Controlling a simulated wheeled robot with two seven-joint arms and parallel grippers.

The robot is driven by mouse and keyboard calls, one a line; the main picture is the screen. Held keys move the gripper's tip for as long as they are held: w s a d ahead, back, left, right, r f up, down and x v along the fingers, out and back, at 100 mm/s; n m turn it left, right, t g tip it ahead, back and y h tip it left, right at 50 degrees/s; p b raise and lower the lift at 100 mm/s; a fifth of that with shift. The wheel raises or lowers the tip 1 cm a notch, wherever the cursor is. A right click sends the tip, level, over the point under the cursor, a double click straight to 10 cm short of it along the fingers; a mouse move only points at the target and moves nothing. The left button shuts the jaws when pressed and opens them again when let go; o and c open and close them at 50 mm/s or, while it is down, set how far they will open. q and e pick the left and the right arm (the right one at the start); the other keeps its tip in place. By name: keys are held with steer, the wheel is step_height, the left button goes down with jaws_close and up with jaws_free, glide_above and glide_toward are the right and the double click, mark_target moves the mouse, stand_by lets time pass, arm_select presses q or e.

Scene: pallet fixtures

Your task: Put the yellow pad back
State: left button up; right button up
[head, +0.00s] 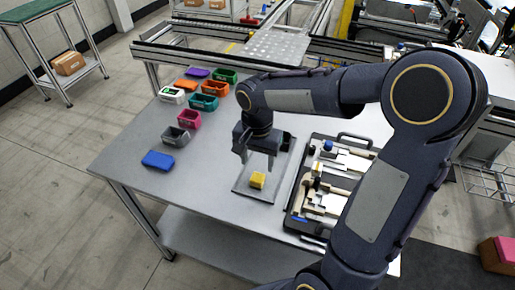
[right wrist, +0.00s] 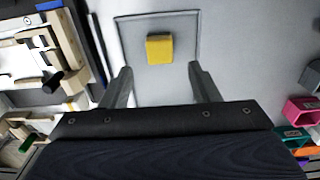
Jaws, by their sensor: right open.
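The yellow pad (head: 257,180) is a small block lying on a flat grey plate (head: 244,187) on the table. It also shows in the right wrist view (right wrist: 159,49), near the top and between the lines of the fingers. My right gripper (head: 258,164) is open and empty, just above and behind the pad, with its fingers pointing down. In the right wrist view its two fingers (right wrist: 164,80) are spread apart, with the pad beyond their tips. My left gripper is not in view.
A case with fixture parts (head: 298,214) lies right of the plate. Several coloured bins stand at the back left, with a pink bin (head: 189,120), a grey bin (head: 176,136) and a blue block (head: 158,160) nearer. The table's front left (head: 190,185) is clear.

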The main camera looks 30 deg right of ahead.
mark_target(258, 177)
steer(key=s+a+r+n+t+y, duration=0.2)
steer(key=s+n, duration=0.2)
steer(key=s, duration=0.4)
steer(key=s+a+r+n+t+y, duration=0.1)
steer(key=s+a+r+n+t, duration=0.1)
steer(key=s, duration=0.7)
steer(key=shift+r+n+t+y, duration=0.4)
steer(key=shift+n+t, duration=0.4)
steer(key=shift+n, duration=0.3)
